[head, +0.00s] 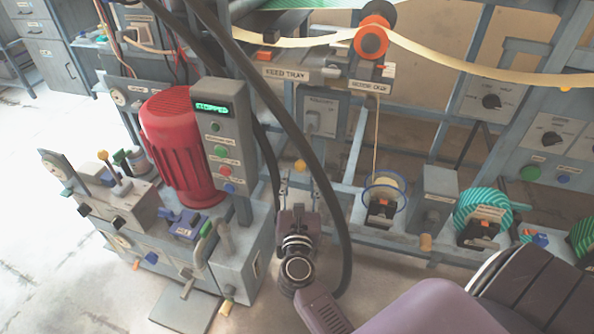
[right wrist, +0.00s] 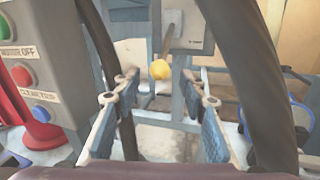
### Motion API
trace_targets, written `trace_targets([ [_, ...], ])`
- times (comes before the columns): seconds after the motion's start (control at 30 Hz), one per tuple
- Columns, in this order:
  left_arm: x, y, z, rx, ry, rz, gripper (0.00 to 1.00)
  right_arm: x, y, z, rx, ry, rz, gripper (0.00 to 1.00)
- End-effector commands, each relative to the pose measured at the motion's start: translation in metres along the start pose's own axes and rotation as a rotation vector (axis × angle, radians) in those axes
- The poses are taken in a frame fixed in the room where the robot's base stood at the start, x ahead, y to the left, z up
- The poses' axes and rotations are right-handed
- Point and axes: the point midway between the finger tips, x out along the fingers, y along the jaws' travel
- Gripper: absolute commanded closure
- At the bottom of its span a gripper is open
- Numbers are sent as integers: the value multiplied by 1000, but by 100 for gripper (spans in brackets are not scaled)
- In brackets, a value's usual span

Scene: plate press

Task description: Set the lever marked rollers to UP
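A lever with a yellow ball knob (head: 300,166) shows just beyond my right gripper (head: 300,181). In the right wrist view its knob (right wrist: 160,70) hangs from a thin stem that slopes down toward me from a grey box (right wrist: 189,28). The box carries a small label that I cannot read, so I cannot confirm it says rollers. My right gripper is open in the right wrist view (right wrist: 161,82), its two fingers on either side of the knob's line, with clear gaps. I see no contact with the knob. My left gripper is not in view.
A thick dark hose (head: 312,150) curves close beside the right gripper, and dark hoses frame it in the wrist view. A grey control box (head: 230,140) with a green display and coloured buttons stands left, by a red motor (head: 177,140). Spools (head: 480,215) stand right.

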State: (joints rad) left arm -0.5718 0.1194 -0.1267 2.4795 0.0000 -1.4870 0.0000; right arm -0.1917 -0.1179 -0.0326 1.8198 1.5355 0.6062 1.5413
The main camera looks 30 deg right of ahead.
Motion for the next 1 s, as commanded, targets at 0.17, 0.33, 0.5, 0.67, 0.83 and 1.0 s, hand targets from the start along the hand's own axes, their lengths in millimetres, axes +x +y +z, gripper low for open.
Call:
trace_targets([
  [0.17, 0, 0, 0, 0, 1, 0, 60, 32, 1, 1, -3, -3, 2, 61],
  [0.33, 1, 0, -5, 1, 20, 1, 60, 52, 1, 1, -5, -2, 3, 61],
  [0.5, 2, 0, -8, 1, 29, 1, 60, 59, 1, 0, -5, 0, 2, 61],
  [0.67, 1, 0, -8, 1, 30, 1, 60, 59, 1, 0, -5, 0, 2, 61],
  [0.83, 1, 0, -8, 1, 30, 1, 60, 59, 1, 0, -6, 0, 2, 74],
  [1.0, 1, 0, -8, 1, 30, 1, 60, 59, 1, 0, -6, 0, 3, 93],
])
